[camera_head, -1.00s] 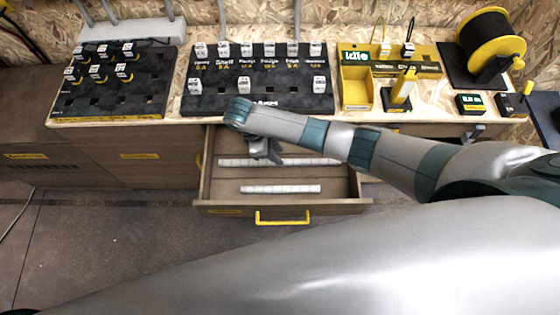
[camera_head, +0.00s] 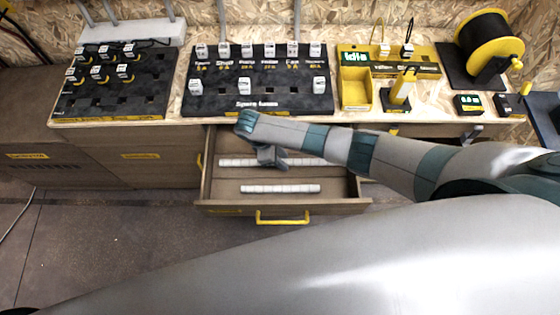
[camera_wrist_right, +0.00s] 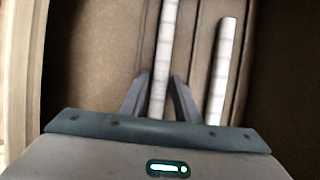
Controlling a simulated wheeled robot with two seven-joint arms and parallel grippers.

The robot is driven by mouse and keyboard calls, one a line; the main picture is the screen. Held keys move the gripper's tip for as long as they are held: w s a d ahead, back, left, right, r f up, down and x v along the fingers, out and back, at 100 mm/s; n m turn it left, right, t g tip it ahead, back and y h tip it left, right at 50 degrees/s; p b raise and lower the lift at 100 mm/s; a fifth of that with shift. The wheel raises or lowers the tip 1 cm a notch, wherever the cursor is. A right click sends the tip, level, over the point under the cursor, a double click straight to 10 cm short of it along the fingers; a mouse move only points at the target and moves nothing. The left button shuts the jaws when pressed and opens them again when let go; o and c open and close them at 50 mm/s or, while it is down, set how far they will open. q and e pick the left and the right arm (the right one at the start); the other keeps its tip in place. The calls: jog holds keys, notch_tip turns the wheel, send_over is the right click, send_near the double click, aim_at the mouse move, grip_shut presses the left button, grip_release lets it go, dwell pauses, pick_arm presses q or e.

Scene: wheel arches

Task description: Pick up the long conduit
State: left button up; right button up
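The long conduit (camera_head: 235,163) is a pale, banded rod lying crosswise in the back part of the open drawer (camera_head: 225,206). A shorter conduit (camera_head: 290,188) lies parallel in front of it. My right gripper (camera_head: 271,162) reaches down into the drawer over the long conduit and hides part of it. In the right wrist view my right gripper (camera_wrist_right: 160,77) is open, with the long conduit (camera_wrist_right: 166,45) running between its two fingers. The shorter conduit (camera_wrist_right: 221,70) lies outside the right finger. I cannot tell whether the fingers touch the long conduit. My left gripper is not in view.
The drawer walls and yellow handle (camera_head: 283,217) are close around the gripper. Above the drawer is a workbench (camera_head: 180,119) with black fuse boards (camera_head: 205,103), a yellow organizer (camera_head: 353,92) and a yellow spool (camera_head: 490,38).

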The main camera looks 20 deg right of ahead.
grip_shut()
jog(key=shift+r, duration=0.1)
notch_tip(320, 180, up, 10)
dwell(0.7)
dwell(0.4)
